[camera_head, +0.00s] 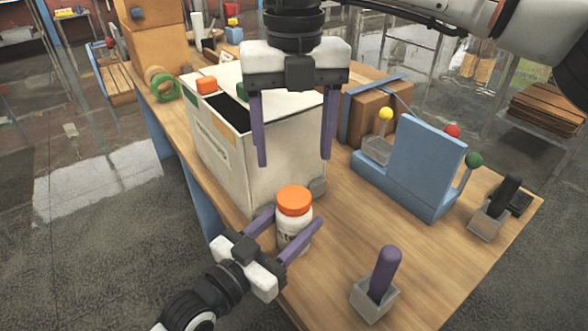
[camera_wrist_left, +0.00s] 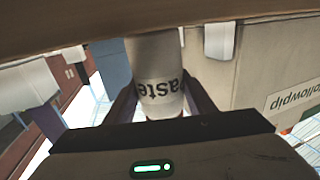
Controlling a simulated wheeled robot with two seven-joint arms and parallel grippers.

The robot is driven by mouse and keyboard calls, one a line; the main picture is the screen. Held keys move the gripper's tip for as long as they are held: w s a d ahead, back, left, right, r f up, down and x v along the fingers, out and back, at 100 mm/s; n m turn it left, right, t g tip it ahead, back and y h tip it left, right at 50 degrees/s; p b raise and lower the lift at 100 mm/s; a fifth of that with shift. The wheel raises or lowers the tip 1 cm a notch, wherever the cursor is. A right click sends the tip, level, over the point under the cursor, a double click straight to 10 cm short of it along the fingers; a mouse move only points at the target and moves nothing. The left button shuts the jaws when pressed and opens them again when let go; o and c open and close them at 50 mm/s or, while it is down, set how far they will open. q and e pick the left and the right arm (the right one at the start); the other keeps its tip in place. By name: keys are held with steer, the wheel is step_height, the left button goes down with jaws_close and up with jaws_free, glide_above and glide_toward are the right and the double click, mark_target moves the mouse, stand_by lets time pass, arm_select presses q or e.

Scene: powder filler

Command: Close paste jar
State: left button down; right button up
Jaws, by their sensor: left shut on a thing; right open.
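The white paste jar (camera_head: 291,232) stands upright near the table's front-left edge with an orange lid (camera_head: 294,200) on its top. I cannot tell whether the lid is tightened. My left gripper (camera_head: 296,219) is shut around the jar body. In the left wrist view the jar (camera_wrist_left: 160,85) shows between the fingers, part of its "Paste" label visible and its ends partly hidden. My right gripper (camera_head: 294,158) is open and empty, pointing down above the lid, with its purple fingers spread wide and apart from it.
A large white box (camera_head: 270,160) stands close behind the jar. A blue stand (camera_head: 425,165) with coloured knobs is at the right. A purple-handled tool (camera_head: 384,270) stands in a grey holder (camera_head: 372,301) at front right. Bare table (camera_head: 338,235) lies right of the jar.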

steer(key=shift+r, duration=1.65)
arm_select(q)
steer(key=c, duration=0.7)
jaws_free()
steer(key=shift+c, duration=0.2)
steer(key=v, duration=1)
arm_select(e)
steer(key=shift+f, duration=0.1)
arm_select(q)
steer(key=shift+s, duration=0.1)
